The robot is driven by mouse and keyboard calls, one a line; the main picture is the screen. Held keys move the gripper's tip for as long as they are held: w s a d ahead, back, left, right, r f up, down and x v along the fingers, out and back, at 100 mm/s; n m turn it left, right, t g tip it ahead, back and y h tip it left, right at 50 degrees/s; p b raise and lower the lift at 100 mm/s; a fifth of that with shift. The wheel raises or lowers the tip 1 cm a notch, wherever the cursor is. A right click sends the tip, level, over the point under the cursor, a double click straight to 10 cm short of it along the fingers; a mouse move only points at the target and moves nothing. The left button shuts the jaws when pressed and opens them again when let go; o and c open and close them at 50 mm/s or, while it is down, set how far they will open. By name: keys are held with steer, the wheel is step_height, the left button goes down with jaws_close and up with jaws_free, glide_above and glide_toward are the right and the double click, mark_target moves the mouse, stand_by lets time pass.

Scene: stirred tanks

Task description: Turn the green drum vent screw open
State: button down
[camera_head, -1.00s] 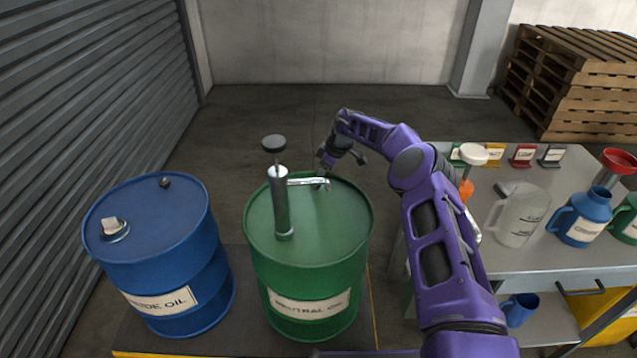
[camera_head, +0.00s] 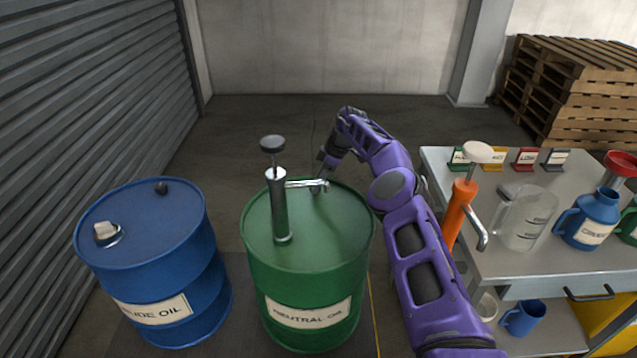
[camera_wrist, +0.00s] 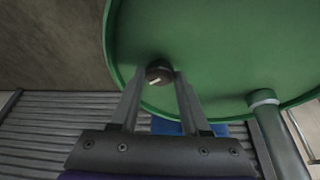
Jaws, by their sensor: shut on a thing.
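The green drum (camera_head: 335,232) stands upright, labelled NEUTRAL OIL. A grey hand pump (camera_head: 280,205) rises from its lid, and its spout reaches right. The vent screw (camera_wrist: 158,70) is a small dark knob with a pale line, near the rim of the green lid in the wrist view. My gripper (camera_wrist: 158,76) is shut on it, one finger on each side. In the head view my gripper (camera_head: 321,180) is at the far part of the lid, partly hidden behind the spout, and the screw cannot be made out there.
A blue drum (camera_head: 150,225) stands left of the green one. At right a bench (camera_head: 520,262) carries an orange pump (camera_head: 458,213), a clear jug (camera_head: 524,220) and a blue jug (camera_head: 588,217). Pallets (camera_head: 570,90) are stacked at the back right.

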steer(key=shift+c, duration=1.9)
jaws_free()
steer(key=w+p+v, duration=0.1)
steer(key=p+v, duration=0.2)
steer(key=v, duration=1.4)
steer(key=shift+s+r, duration=0.25)
steer(key=shift+s, duration=0.2)
